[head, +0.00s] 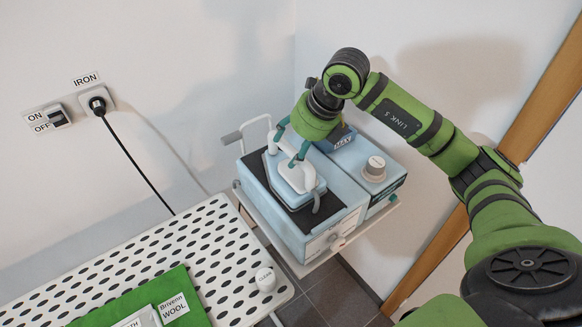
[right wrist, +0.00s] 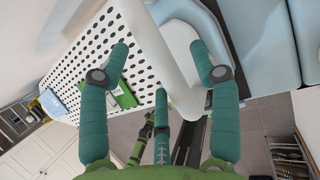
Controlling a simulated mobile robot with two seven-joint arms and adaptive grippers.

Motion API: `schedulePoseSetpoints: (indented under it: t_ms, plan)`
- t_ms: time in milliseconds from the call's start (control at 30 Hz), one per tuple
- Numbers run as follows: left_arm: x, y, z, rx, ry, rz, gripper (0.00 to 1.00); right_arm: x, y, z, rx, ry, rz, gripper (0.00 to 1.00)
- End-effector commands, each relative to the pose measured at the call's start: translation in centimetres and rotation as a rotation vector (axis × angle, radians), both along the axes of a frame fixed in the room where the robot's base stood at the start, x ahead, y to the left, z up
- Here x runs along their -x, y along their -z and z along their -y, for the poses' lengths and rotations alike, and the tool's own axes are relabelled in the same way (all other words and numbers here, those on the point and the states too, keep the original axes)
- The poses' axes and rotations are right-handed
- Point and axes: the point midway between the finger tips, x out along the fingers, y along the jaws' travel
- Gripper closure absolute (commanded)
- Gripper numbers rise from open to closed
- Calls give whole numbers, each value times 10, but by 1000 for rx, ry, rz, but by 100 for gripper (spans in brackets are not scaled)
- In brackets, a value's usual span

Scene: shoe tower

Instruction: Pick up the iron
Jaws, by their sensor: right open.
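The iron (head: 317,192) is light blue with a white handle and rests on a dark pad on top of the light-blue steam station (head: 335,219). My right gripper (head: 293,150) is at the iron's handle from above, its teal fingers apart. In the right wrist view, the white handle (right wrist: 163,62) passes between the open fingers of the right gripper (right wrist: 160,70). I cannot tell whether any finger touches it. My left gripper is not clearly visible in either view.
The steam station stands on a shelf at the end of the perforated ironing board (head: 150,262). A wall socket (head: 97,101) and switch (head: 58,117) are at left. Walls close in behind.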

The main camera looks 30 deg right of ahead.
Motion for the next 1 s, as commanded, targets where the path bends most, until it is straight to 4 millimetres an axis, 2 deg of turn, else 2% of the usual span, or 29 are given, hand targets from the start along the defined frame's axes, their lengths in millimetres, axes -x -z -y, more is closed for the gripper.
schedulePoseSetpoints:
  t_ms: [33, 133, 267, 433, 1000]
  plan:
    - [4, -11, 1, 1, 1, -4, 62, -4, 2, -4, -3, 0, -5, 37]
    - [1, -14, -2, -2, 2, -1, 62, -10, 16, -7, -3, -1, -3, 37]
    - [-17, -16, -10, -12, 2, 26, 62, -13, 25, -9, -2, -1, -1, 37]
    - [-36, -17, -13, -14, -2, 60, 62, -13, 27, -9, -1, -2, 0, 37]
    - [-19, -9, -13, -15, -3, 31, 62, -13, 31, -9, -1, -1, 0, 37]
